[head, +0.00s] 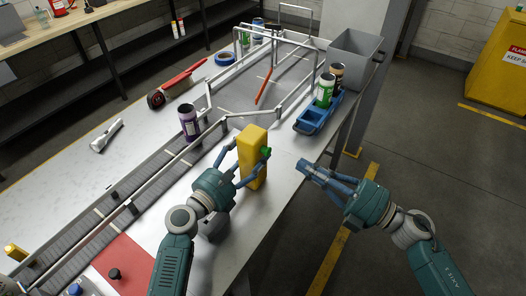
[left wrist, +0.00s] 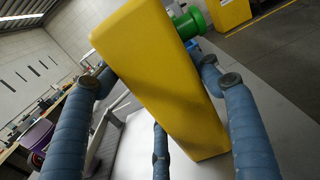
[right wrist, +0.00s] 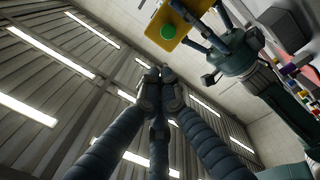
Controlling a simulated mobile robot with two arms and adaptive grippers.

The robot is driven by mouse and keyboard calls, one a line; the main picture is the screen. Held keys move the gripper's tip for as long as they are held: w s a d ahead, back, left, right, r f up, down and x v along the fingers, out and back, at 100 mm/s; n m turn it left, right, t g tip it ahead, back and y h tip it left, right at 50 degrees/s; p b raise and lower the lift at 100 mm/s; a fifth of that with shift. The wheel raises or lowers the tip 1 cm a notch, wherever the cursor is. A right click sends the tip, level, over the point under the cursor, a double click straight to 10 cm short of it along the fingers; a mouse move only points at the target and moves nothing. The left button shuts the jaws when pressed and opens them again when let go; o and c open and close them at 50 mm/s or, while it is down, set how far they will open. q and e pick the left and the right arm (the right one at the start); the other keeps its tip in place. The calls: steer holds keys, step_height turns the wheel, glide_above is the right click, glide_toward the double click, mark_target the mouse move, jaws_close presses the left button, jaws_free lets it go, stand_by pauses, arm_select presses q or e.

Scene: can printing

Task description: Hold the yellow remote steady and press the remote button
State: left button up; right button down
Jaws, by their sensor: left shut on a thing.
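The yellow remote (head: 251,143) stands upright at the table's edge in the head view, with a green button (head: 265,152) on its right side. My left gripper (head: 241,163) is shut on the remote; in the left wrist view its blue fingers lie around the yellow body (left wrist: 165,80), and the green button (left wrist: 189,23) sticks out near the top. My right gripper (head: 306,168) is to the right of the button, apart from it. Its fingertips (right wrist: 160,76) are together and empty in the right wrist view, where the remote (right wrist: 184,17) and the round button (right wrist: 167,32) show at the top.
A blue tray (head: 312,126) with cans and a grey bin (head: 352,60) stand behind. A conveyor (head: 115,220) with metal rails runs along the table. Space between right gripper and button is clear.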

mark_target(266, 150)
step_height(266, 150, up, 5)
steer(key=d+m+t+h, duration=0.1)
steer(key=m+t+h, duration=0.2)
steer(key=m+t, duration=1.05)
step_height(266, 150, down, 8)
steer(key=m+g+h, duration=0.5)
steer(key=m+h, duration=0.4)
steer(key=m, duration=1.9)
steer(key=shift+s+d+r, duration=0.15)
steer(key=shift+s+d, duration=0.05)
steer(key=shift+d, duration=0.2)
steer(key=w+a, duration=0.5)
steer(key=a, duration=0.2)
steer(key=shift+w+a, duration=0.2)
steer(key=shift+a, duration=0.05)
